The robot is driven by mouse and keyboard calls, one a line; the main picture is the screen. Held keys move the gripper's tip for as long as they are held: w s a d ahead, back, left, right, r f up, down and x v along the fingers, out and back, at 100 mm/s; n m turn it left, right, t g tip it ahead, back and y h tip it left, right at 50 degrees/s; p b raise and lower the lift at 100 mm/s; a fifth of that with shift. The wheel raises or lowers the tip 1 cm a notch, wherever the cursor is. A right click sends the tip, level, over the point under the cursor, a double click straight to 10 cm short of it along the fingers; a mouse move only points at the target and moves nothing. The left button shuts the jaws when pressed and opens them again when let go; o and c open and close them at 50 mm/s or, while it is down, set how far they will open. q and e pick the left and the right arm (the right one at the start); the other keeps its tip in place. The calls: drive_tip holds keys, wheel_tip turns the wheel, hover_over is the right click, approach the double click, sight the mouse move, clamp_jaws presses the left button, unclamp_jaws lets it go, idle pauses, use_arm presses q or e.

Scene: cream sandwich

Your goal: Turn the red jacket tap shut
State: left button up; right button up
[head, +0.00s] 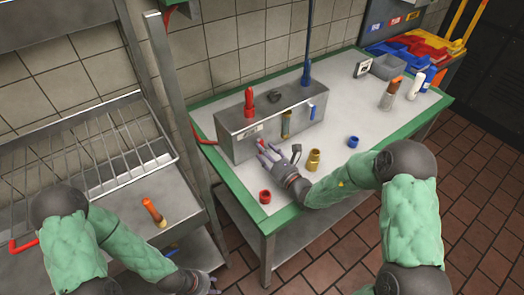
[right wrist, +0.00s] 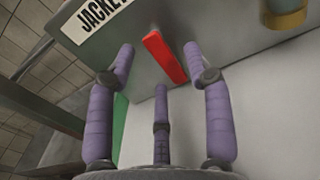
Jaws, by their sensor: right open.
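The red jacket tap lever (right wrist: 166,58) sits on the front of a grey metal box (head: 240,148), just right of a white label reading "JACKE…" in the right wrist view. The lever runs slanted from upper left to lower right there. My right gripper (head: 268,155) is open in front of the box's left part, its purple-grey fingers spread around the lever. I see no clear contact, and the palm looks empty. My left gripper (head: 208,284) is low at the bottom of the head view, away from the box; its fingers are too small to read.
A brass fitting (head: 314,160), a red ring (head: 265,197) and a blue cap (head: 353,141) stand on the green-edged table (head: 231,172). A wire rack and an orange-handled tool (head: 152,208) are left.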

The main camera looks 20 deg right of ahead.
drive_tip(key=shift+x, duration=1.05)
clamp_jaws()
